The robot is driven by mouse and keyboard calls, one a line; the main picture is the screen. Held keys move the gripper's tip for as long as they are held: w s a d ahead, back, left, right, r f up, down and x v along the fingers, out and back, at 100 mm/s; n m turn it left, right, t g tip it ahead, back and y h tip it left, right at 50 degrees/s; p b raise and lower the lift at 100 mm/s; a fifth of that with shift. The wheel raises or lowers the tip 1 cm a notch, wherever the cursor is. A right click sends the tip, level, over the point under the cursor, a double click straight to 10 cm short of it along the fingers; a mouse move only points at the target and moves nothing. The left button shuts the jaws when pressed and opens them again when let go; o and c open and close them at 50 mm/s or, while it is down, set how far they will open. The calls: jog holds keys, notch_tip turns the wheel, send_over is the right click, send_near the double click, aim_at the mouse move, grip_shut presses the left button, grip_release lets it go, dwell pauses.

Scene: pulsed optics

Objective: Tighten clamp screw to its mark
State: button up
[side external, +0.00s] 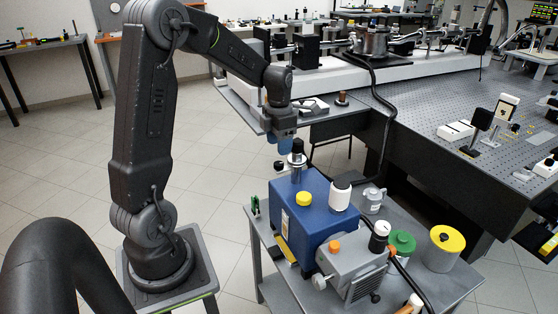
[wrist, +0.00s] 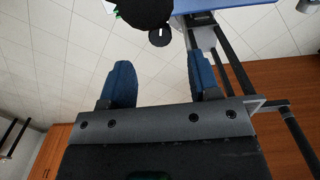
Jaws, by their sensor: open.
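My gripper (side external: 279,143) hangs from the wrist just above and left of a metal post with a black cap (side external: 297,146) on the blue pump box (side external: 285,209). In the wrist view, the two blue fingers of my gripper (wrist: 161,72) are spread apart with nothing between them. A black round part (wrist: 145,10) and a smaller black knob (wrist: 159,37) lie beyond the fingertips, apart from them. In the side view, a small black knob (side external: 279,166) sits beside the post. I cannot tell which part is the clamp screw, and no mark can be made out.
The box stands on a grey cart (side external: 275,292) with a yellow cap (side external: 303,198), a white cylinder (side external: 340,195), a grey motor housing (side external: 350,268) and a yellow-topped container (side external: 443,247). A black hose (side external: 383,110) runs behind. The optical table (side external: 440,95) is at right.

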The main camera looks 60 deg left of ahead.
aim_at(279, 163)
notch_tip(279, 163, down, 6)
jog(key=shift+f, duration=0.1)
dwell(0.4)
jog(key=c, duration=0.9)
